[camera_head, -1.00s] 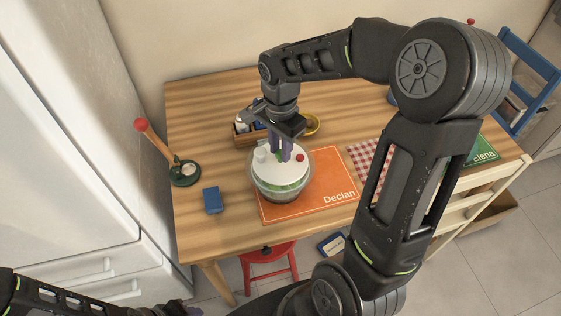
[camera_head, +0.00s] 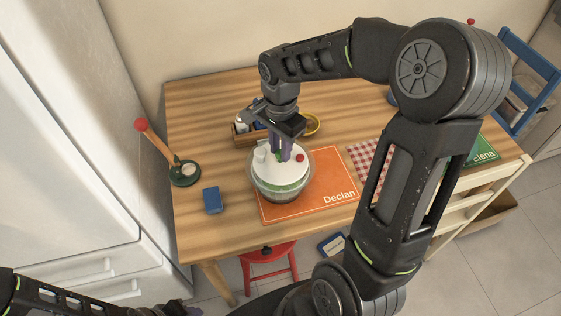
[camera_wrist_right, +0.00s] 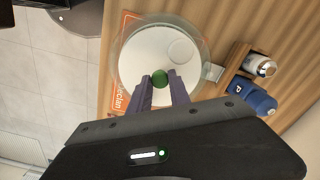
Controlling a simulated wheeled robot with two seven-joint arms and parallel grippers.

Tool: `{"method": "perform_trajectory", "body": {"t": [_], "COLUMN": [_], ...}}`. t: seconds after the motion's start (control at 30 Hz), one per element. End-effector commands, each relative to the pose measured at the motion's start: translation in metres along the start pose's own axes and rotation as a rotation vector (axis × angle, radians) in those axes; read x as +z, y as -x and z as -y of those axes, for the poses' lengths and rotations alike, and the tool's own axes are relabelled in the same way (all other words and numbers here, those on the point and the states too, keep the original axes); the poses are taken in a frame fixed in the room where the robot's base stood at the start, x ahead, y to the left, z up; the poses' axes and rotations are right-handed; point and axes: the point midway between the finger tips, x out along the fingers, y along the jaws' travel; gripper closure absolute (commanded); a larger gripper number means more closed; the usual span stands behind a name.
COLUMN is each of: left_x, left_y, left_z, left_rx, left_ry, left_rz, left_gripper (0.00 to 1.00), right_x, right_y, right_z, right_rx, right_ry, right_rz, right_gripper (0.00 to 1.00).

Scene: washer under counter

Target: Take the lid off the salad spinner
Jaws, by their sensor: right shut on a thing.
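The salad spinner is a clear bowl (camera_head: 283,197) with a white lid (camera_head: 292,172), standing upright on the table at the left edge of the orange mat. The lid carries a red spot and a raised white disc. In the right wrist view the lid (camera_wrist_right: 138,62) has a green knob (camera_wrist_right: 160,78) between my finger pads. My right gripper (camera_head: 283,155) is shut on this knob from above. I cannot tell whether the lid is clear of the bowl rim. My left gripper (camera_head: 186,309) shows only partly at the bottom edge; its jaw opening is unclear.
The orange mat (camera_head: 325,185) reads "Declan". A blue block (camera_head: 212,200) and a green-based stand with a red-tipped wooden stick (camera_head: 154,140) are on the left. A wooden box (camera_head: 246,138) and yellow dish (camera_head: 311,124) lie behind the spinner. A red stool (camera_head: 268,258) stands below the table.

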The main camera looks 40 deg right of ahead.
Motion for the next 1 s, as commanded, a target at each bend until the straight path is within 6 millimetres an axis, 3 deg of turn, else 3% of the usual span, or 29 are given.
{"method": "perform_trajectory", "body": {"t": [0.6,0.77,1.0], "left_x": [0.0,0.0,-0.001], "left_y": [-0.001,-0.003,-0.007], "left_z": [0.0,0.001,0.002], "left_rx": [0.0,0.001,0.002], "left_ry": [0.0,-0.001,-0.001], "left_rz": [0.0,-0.001,-0.002], "left_gripper": [0.64,0.64,0.64], "right_x": [0.0,0.0,0.0], "right_y": [0.005,0.024,0.071], "right_z": [0.001,0.001,0.002], "right_rx": [-0.003,-0.005,-0.006], "right_ry": [0.0,0.001,0.0], "right_rz": [-0.001,-0.003,-0.002], "right_gripper": [1.0,1.0,1.0]}}
